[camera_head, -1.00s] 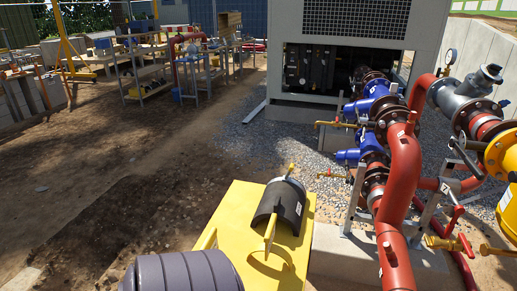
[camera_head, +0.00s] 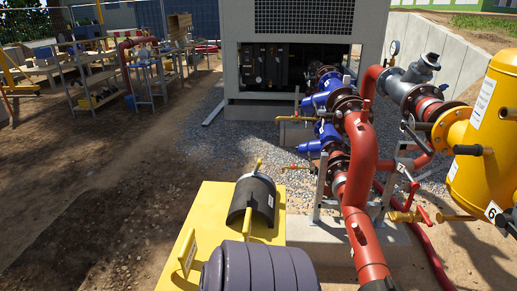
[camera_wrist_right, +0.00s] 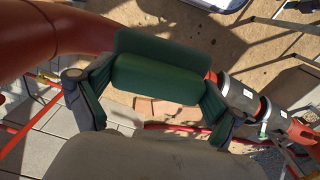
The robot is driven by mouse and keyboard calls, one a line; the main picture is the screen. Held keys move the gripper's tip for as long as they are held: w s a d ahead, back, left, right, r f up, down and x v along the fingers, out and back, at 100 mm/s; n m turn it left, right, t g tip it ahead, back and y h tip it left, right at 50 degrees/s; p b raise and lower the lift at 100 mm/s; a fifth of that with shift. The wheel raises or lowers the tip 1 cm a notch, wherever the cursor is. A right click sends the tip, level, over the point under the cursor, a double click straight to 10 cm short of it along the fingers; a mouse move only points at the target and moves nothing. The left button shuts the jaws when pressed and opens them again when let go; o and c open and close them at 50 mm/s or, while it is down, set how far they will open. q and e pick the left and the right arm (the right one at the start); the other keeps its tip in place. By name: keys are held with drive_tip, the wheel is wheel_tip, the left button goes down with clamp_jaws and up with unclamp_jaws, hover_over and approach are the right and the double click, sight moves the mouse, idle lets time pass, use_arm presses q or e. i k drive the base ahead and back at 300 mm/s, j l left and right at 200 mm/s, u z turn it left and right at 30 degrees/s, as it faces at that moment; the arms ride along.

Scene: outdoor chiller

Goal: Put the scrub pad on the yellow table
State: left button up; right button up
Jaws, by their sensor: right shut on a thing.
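The yellow table (camera_head: 212,208) stands at the lower middle of the head view, its near part hidden by a dark ribbed part that seems to be my arm. A black half-round shell (camera_head: 259,200) with a yellow-handled tool (camera_head: 249,219) lies on it. The green scrub pad (camera_wrist_right: 157,78) shows in the right wrist view. My right gripper (camera_wrist_right: 150,88) is shut on it, one finger at each end, and holds it off the ground. Neither the pad nor a gripper shows in the head view. My left gripper is not in view.
Large red pipes (camera_head: 361,180) with blue valves (camera_head: 325,132) stand right of the table, beside a yellow tank (camera_head: 490,150). A chiller unit (camera_head: 300,72) stands behind. Shelving (camera_head: 95,80) is at the back left. The dirt ground on the left is open.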

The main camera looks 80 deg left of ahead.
sight(205, 211)
drive_tip(key=k+j+z, duration=0.1)
drive_tip(key=k+z, duration=0.85)
drive_tip(key=k+l+z, duration=0.25)
drive_tip(key=k+z, duration=0.25)
drive_tip(key=k+j+z, duration=0.2)
drive_tip(key=k+z, duration=0.8)
drive_tip(key=k, duration=0.15)
drive_tip(key=k+u, duration=0.15)
drive_tip(key=u, duration=0.25)
drive_tip(key=k+u, duration=0.15)
drive_tip(key=u, duration=0.25)
drive_tip(key=k+j+u, duration=0.15)
drive_tip(key=u, duration=0.25)
drive_tip(key=k+j+u, duration=0.1)
drive_tip(key=u, duration=2.2)
drive_tip(key=i+l+u, duration=0.1)
drive_tip(key=i+l, duration=0.25)
drive_tip(key=l, duration=0.15)
